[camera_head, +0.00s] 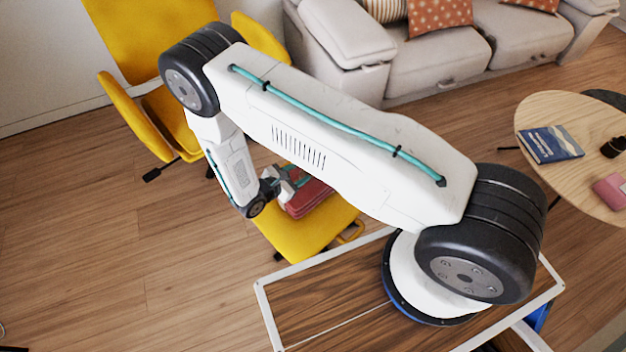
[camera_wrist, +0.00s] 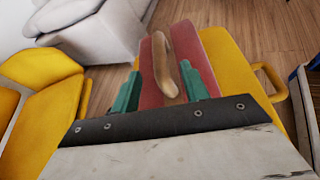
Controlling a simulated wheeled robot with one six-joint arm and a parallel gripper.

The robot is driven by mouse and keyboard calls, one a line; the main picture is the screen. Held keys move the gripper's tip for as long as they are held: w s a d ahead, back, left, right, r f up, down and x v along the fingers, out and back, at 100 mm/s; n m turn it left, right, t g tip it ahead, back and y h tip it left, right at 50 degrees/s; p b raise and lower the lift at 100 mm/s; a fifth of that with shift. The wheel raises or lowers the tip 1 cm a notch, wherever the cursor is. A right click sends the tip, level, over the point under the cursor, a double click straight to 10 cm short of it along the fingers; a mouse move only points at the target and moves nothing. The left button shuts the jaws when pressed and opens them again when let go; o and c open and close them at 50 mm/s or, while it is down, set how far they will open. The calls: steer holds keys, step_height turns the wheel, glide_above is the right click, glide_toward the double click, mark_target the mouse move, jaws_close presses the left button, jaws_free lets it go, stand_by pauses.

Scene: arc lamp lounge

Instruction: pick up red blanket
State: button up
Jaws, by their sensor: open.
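The red blanket (camera_head: 312,197) lies folded on a yellow seat (camera_head: 300,235), partly hidden behind my arm in the head view. In the wrist view the red blanket (camera_wrist: 218,62) shows ahead of my gripper, with a tan curved strip (camera_wrist: 158,60) across its top. My gripper (camera_wrist: 160,70) is open, its two teal fingers apart over the blanket, with the tan strip between them. In the head view my gripper (camera_head: 284,180) is at the blanket's left side. I cannot tell whether the fingers touch it.
A yellow armchair (camera_head: 135,45) stands behind at the left. A beige sofa (camera_head: 450,60) with patterned cushions is at the back. A round wooden table (camera_head: 545,110) at the right holds a blue book (camera_head: 552,144) and a pink item (camera_head: 611,191). Floor at the left is clear.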

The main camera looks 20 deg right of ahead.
glide_above(313, 176)
steer(key=a, duration=0.1)
steer(key=shift+w+a+f, duration=0.1)
steer(key=shift+w+f, duration=0.1)
steer(key=shift+f, duration=0.3)
steer(key=shift+w+a+f, duration=0.1)
steer(key=shift+w+f, duration=0.05)
steer(key=shift+f, duration=0.35)
jaws_close()
stand_by(0.5)
